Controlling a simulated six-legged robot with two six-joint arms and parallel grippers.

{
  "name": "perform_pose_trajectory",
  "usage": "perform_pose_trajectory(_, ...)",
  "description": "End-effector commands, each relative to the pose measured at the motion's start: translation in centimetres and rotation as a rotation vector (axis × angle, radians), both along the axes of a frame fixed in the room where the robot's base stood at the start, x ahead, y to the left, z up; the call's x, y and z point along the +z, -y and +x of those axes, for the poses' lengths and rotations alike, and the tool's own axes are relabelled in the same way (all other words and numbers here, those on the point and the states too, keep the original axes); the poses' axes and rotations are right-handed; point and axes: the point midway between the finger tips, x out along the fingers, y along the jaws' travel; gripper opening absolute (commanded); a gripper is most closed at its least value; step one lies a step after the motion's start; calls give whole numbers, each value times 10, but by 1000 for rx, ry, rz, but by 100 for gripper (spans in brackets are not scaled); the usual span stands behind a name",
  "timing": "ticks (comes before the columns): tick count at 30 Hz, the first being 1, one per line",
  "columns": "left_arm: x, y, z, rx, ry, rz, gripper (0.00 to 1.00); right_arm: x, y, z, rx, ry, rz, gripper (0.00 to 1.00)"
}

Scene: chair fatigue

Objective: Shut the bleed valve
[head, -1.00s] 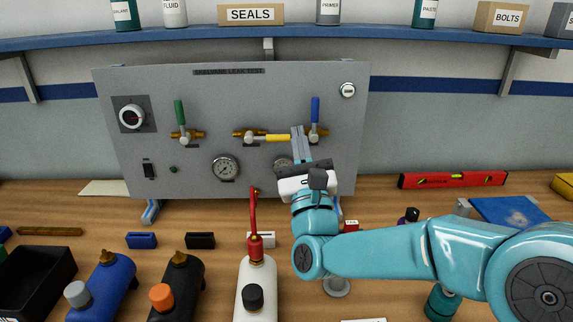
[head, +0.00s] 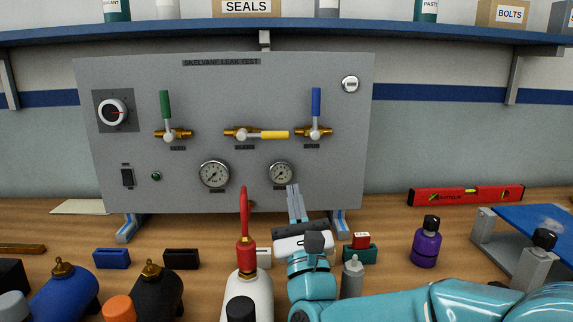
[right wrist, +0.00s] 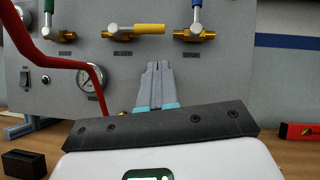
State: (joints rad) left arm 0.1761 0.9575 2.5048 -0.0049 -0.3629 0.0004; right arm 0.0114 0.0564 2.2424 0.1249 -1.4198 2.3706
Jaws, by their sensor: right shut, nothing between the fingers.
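The grey leak test panel (head: 330,80) carries three brass valves in a row. The left valve has a green lever (head: 165,104) pointing up, and the right valve has a blue lever (head: 316,101) pointing up. The middle valve's yellow lever (head: 274,134) lies level, pointing right; it also shows in the right wrist view (right wrist: 150,29). My left gripper is out of view.
Two gauges (head: 214,174) sit below the valves. A white bottle with a red hose (head: 244,215) stands left of my right gripper. A purple bottle (head: 427,247) and a red level (head: 465,195) are to the right. A shelf (head: 300,32) runs above.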

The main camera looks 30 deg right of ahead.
Motion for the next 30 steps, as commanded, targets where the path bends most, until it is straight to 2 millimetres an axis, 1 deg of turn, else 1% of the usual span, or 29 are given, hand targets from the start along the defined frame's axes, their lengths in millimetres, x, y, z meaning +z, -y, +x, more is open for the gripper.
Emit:
perform_pose_trajectory(5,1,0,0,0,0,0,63,1,1,2,0,-1,1,0)
perform_pose_trajectory(8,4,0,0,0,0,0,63,5,3,7,-1,-1,0,0)
perform_pose_trajectory(11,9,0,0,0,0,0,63,14,8,17,-2,0,1,0)
perform_pose_trajectory(15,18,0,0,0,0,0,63,29,17,39,-2,-1,0,0)
perform_pose_trajectory(21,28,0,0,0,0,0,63,47,29,65,-2,-1,0,0)
perform_pose_trajectory(25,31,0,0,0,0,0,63,53,33,75,-1,-1,0,0)
perform_pose_trajectory(30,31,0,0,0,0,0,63,55,35,79,0,-2,1,0)
